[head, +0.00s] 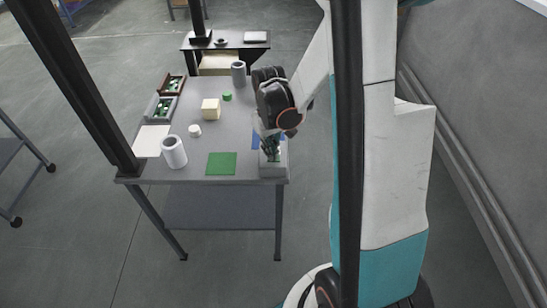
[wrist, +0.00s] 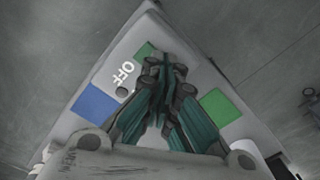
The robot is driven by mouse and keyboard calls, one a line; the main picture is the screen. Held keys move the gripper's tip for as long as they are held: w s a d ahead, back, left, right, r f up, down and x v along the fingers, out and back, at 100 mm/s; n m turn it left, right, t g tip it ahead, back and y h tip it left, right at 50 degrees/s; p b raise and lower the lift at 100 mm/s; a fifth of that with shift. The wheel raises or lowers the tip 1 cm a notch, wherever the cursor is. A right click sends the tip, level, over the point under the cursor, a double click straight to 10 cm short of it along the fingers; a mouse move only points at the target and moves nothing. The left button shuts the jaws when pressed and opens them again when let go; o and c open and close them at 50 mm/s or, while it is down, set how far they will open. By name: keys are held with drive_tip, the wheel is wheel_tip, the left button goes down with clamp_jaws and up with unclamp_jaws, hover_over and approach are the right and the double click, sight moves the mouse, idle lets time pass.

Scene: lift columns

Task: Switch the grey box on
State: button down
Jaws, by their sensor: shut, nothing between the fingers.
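The grey box (head: 273,172) sits at the front right corner of the grey table in the head view. In the wrist view the box (wrist: 124,60) shows the word "OFF" on its surface, with a small dark round spot below it. A dark green patch (wrist: 145,50) lies just left of my fingertips and is partly hidden by them. My gripper (head: 271,153) points down over the box. In the wrist view my gripper (wrist: 164,68) is shut and empty. My fingers hide part of the box's top, including any switch there. I cannot tell whether the fingertips touch it.
A blue square (head: 255,139) and a green square (head: 221,163) lie beside the box. A white cup (head: 174,152), a cream block (head: 210,109), a grey cylinder (head: 238,73) and two small trays (head: 161,109) stand on the table (head: 203,148). Dark posts cross the head view.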

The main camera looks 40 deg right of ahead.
drive_tip(key=shift+f+b, duration=0.3)
drive_tip(key=shift+f, duration=0.1)
drive_tip(key=shift+r, duration=0.15)
drive_tip(key=shift+r+p, duration=2.45)
drive_tip(key=shift+r, duration=1)
